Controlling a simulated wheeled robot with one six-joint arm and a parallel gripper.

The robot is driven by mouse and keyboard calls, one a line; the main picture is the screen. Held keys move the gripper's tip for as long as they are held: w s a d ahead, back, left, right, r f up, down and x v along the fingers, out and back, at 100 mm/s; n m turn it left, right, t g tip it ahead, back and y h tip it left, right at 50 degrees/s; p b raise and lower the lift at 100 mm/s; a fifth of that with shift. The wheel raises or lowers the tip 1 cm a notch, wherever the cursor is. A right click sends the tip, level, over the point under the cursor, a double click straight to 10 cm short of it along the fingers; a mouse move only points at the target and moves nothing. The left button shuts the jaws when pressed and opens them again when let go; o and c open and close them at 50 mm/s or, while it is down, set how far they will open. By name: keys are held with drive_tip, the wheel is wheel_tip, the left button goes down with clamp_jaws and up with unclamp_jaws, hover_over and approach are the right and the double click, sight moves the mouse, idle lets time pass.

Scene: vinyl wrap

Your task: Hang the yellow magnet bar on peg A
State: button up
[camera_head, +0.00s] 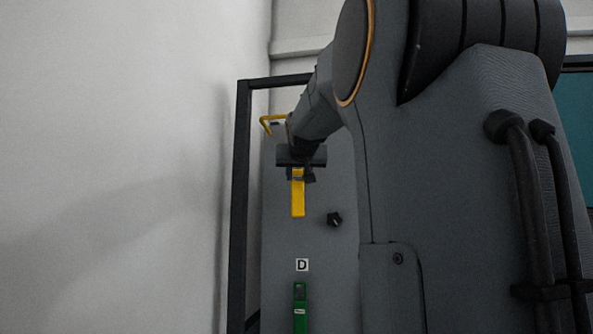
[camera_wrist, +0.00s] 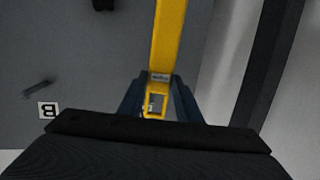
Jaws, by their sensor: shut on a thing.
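The yellow magnet bar (camera_head: 298,198) hangs down below my gripper (camera_head: 299,172) in the head view, in front of the grey panel. In the wrist view the bar (camera_wrist: 168,38) runs from between the jaws to the top edge, with a small pale label and an opening near its held end. My gripper (camera_wrist: 158,103) is shut on that end. I cannot tell whether the bar touches the panel. No letter A is visible, and I cannot pick out peg A; my arm covers much of the panel.
The grey panel (camera_head: 280,235) carries a black knob (camera_head: 334,219), a D label (camera_head: 302,265) and a green bar (camera_head: 300,308). The wrist view shows an inverted B label (camera_wrist: 47,110) by a peg (camera_wrist: 38,89). A dark post (camera_head: 240,190) and white wall stand left.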

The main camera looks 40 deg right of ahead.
sight(301, 174)
drive_tip(key=shift+w+d+p, duration=1.15)
drive_tip(key=shift+d+p, duration=0.1)
drive_tip(key=shift+d, duration=0.15)
drive_tip(key=shift+w+d+f, duration=0.55)
drive_tip(key=shift+d+f, duration=0.05)
drive_tip(key=shift+f, duration=0.05)
